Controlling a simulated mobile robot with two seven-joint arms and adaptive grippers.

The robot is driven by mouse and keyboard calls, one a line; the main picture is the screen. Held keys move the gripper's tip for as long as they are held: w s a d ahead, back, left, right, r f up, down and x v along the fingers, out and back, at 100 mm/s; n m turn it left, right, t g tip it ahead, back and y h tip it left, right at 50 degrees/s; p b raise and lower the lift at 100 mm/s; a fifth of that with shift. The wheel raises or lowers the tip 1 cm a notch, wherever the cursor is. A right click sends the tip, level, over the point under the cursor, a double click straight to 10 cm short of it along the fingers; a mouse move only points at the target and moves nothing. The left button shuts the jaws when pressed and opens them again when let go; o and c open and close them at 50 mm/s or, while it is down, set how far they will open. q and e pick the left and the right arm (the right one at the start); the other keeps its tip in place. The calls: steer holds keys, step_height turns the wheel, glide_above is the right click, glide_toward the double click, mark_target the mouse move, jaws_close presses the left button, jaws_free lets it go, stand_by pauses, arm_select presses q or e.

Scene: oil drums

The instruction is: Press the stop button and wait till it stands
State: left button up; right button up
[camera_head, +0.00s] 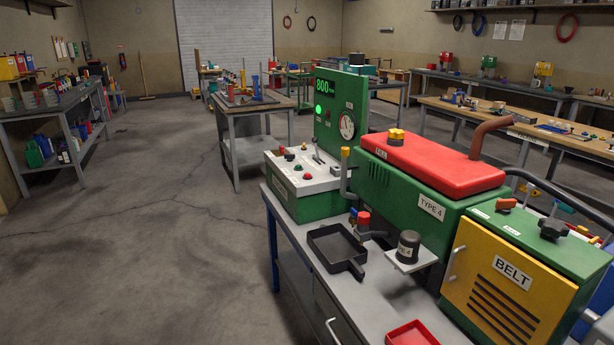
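A green machine with a red top cover (435,160) stands on a grey workbench. Its control console (325,182) has a pale sloped top with small buttons and levers, among them a green button (297,167) and a red button (308,176). Their labels are too small to read. Behind the console, an upright green panel (350,90) carries a display (326,86) reading 800, a lit green lamp (318,111) and a round dial gauge (347,125). Neither of my grippers is in view.
A black square pan (337,248), a dark canister (408,245) and a red tray (412,334) are at the machine's front. A yellow door marked BELT (510,277) is at right. Open concrete floor (130,240) lies left; other benches stand behind.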

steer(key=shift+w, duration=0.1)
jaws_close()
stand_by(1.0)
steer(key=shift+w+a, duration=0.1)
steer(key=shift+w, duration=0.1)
